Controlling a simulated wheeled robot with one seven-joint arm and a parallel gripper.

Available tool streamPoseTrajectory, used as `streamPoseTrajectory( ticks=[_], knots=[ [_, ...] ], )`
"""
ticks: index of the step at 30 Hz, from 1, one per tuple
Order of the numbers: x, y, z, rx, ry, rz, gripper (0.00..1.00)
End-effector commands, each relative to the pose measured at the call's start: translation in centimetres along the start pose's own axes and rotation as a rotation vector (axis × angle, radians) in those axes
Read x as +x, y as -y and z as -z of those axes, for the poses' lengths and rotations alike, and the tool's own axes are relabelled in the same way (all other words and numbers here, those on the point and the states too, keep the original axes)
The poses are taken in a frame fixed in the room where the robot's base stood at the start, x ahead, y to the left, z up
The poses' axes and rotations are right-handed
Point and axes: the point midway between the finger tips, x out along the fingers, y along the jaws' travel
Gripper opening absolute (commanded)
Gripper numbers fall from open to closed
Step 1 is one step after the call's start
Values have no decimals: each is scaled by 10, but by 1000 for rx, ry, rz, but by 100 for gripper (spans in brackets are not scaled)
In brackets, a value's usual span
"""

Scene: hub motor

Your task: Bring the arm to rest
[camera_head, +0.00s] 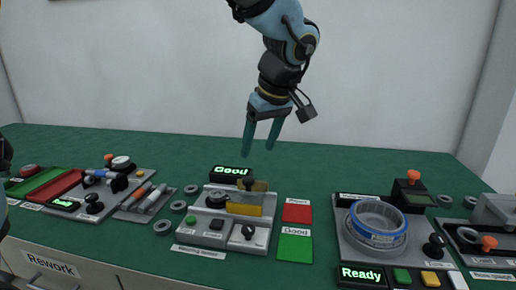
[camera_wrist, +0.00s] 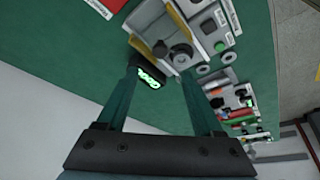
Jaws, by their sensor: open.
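My gripper (camera_head: 260,150) hangs from my blue and black arm above the back of the green table, behind the middle station. Its two teal fingers point down and stand apart with nothing between them. In the wrist view my gripper (camera_wrist: 160,80) shows both fingers open over the table, with the lit "Good" display near the left fingertip. The display (camera_head: 231,173) stands on the table at the back of the middle station (camera_head: 205,232), below and left of the fingers. The gripper touches nothing that I can see.
A red pad (camera_head: 297,212) and a green pad (camera_head: 294,249) lie right of the middle station. A right station holds a blue-rimmed ring (camera_head: 378,220) beside a "Ready" display (camera_head: 361,275). A left station has pens (camera_head: 153,198) and colored trays. Several grey rings lie between stations. The table's back is clear.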

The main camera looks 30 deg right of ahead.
Motion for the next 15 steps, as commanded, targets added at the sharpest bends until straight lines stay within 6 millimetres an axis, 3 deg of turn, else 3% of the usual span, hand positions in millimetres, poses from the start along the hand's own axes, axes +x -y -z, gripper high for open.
streamPoseTrajectory(
  ticks=[11, 15],
  knots=[
    [1, 1, 1, 0, 1, 1, 68],
    [15, 24, 16, 15, 29, 22, 68]
  ],
)
